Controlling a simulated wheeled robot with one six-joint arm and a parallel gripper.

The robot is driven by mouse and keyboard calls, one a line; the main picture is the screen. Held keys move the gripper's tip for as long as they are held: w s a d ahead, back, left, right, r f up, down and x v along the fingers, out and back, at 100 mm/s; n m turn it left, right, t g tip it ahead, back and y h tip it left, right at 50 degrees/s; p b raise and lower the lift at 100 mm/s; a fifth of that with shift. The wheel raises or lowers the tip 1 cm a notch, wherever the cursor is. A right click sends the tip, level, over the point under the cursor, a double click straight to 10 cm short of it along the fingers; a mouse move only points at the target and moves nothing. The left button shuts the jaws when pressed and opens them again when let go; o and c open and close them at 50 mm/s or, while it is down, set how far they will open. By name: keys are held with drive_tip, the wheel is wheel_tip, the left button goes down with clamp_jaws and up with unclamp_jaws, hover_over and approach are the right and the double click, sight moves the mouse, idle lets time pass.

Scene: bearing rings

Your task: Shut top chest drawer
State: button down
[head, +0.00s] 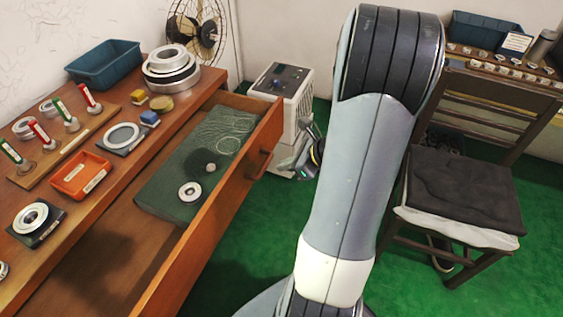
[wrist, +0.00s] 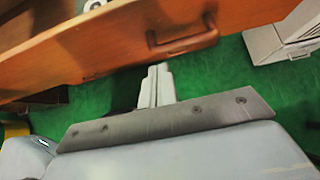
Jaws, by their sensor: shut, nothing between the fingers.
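The top drawer (head: 215,213) of the wooden chest stands open, pulled out to the right in the head view. Its front carries a wooden handle (head: 262,164). My gripper (wrist: 157,72) is shut and empty, just below the drawer front and apart from the handle. In the head view my gripper (head: 312,150) is partly hidden behind my arm.
The chest top (head: 85,185) holds an orange tray (head: 80,174), a blue bin (head: 104,63), stacked rings and several posts. A white cabinet (head: 285,95) stands behind the drawer. A chair (head: 462,190) stands at right. Green floor lies between.

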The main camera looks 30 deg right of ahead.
sight(246, 169)
drive_tip(key=b+x, duration=0.1)
drive_tip(key=x, duration=0.7)
drive_tip(key=shift+s+f+b, duration=0.1)
drive_tip(key=shift+b, duration=0.2)
drive_tip(key=shift+w+a+r, duration=0.15)
drive_tip(key=shift+w+a, duration=0.15)
drive_tip(key=shift+w, duration=0.2)
drive_tip(key=shift+w+a+r, duration=0.15)
drive_tip(key=shift+w+a, duration=0.2)
drive_tip(key=shift+w, duration=0.15)
drive_tip(key=shift+w+a, duration=0.4)
drive_tip(key=shift+w, duration=0.2)
drive_tip(key=w+a+p, duration=0.1)
drive_tip(key=w+a, duration=0.3)
drive_tip(key=w, duration=0.2)
drive_tip(key=w+a+p, duration=0.1)
drive_tip(key=w+a, duration=0.3)
drive_tip(key=w, duration=0.2)
drive_tip(key=w+a+p, duration=0.1)
drive_tip(key=w+a, duration=0.3)
drive_tip(key=w, duration=0.2)
drive_tip(key=shift+w+a, duration=0.65)
drive_tip(key=shift+w, duration=0.1)
drive_tip(key=shift+w+r, duration=0.1)
drive_tip(key=shift+r, duration=0.1)
